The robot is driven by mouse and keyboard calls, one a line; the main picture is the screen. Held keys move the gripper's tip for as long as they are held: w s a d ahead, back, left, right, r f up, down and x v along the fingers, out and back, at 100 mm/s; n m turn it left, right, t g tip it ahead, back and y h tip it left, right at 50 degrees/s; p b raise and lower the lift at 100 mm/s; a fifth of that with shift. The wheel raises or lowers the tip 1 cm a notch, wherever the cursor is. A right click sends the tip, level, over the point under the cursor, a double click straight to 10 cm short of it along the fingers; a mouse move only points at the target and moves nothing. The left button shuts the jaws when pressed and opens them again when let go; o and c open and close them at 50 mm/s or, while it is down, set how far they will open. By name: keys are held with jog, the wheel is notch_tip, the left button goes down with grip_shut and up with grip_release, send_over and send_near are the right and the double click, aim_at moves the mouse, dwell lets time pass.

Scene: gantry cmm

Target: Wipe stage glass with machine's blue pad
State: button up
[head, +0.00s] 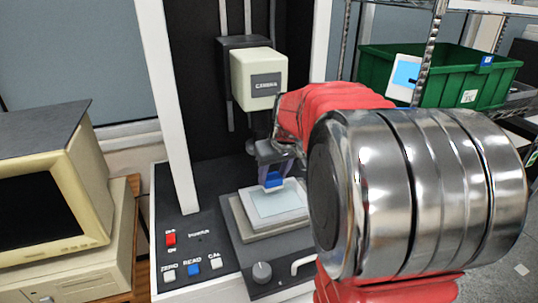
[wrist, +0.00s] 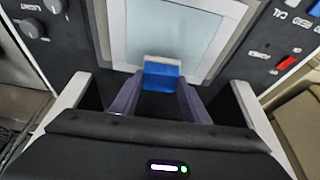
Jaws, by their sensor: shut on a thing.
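The stage glass (head: 276,202) is a pale pane in a light frame on the machine's stepped grey stage; it also shows in the wrist view (wrist: 172,36). My gripper (head: 274,175) is shut on the blue pad (head: 273,181), a small blue block with a whitish strip along one edge. In the wrist view the blue pad (wrist: 161,76) sits between my two purple-grey fingers, at the near edge of the glass in the picture. In the head view the pad appears over the back part of the glass. I cannot tell whether it touches the glass.
The cream measuring head (head: 259,78) hangs on the dark column behind my gripper. A cream computer (head: 60,190) stands left. A green crate (head: 440,75) sits on the wire rack right.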

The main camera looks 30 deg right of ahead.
jog(key=shift+d+r, duration=0.15)
jog(key=shift+r, duration=3.1)
